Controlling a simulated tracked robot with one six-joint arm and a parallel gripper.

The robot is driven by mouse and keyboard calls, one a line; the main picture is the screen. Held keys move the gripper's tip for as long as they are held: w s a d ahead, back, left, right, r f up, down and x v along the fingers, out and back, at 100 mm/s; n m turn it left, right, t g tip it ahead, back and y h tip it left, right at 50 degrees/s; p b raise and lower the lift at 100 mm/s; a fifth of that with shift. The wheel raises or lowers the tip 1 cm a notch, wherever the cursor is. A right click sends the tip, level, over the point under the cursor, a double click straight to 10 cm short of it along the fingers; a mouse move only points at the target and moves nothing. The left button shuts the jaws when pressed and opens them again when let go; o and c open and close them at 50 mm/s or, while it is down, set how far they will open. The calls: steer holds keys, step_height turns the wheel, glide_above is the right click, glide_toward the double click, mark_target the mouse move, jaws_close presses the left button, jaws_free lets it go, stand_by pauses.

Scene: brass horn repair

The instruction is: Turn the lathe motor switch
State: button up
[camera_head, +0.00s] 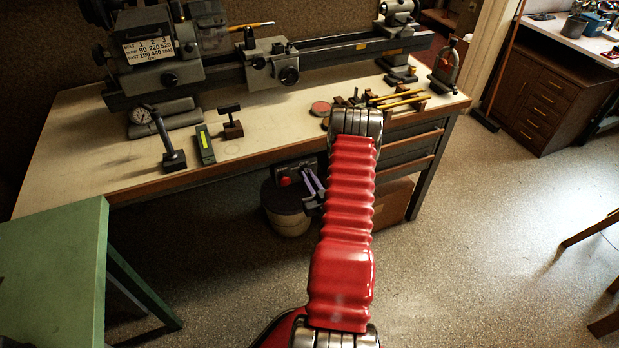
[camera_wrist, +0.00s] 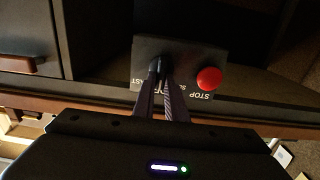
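The lathe motor switch is on a dark panel (camera_wrist: 145,48) below the bench top, with a red round button (camera_wrist: 209,78) at its right. The panel and red button (camera_head: 285,181) also show small in the head view. White lettering on the panel includes "STOP". My gripper (camera_wrist: 161,68) reaches the panel left of the red button, its two slim fingers close together with a narrow gap. The fingertips cover a small dark knob, so its shape and position are hidden. In the head view my gripper (camera_head: 310,178) points at the panel. I cannot tell whether the fingers press on the knob.
The lathe (camera_head: 260,65) stands on the wooden bench (camera_head: 90,150), with small tools near its front edge. A round container (camera_head: 287,215) stands under the panel. A green table (camera_head: 50,270) is at left. The floor at right is largely clear.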

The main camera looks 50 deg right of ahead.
jaws_close()
steer(key=shift+d, duration=0.1)
steer(key=shift+n, duration=0.3)
steer(key=shift+w+a+f+n, duration=0.1)
steer(key=shift+a+n, duration=0.05)
steer(key=shift+n, duration=1.05)
steer(key=shift+a+f+n, duration=0.1)
steer(key=shift+n, duration=1.1)
steer(key=shift+w+a+n, duration=0.1)
steer(key=shift+a+n, duration=0.05)
steer(key=shift+n, duration=1.05)
steer(key=o, duration=0.5)
jaws_free()
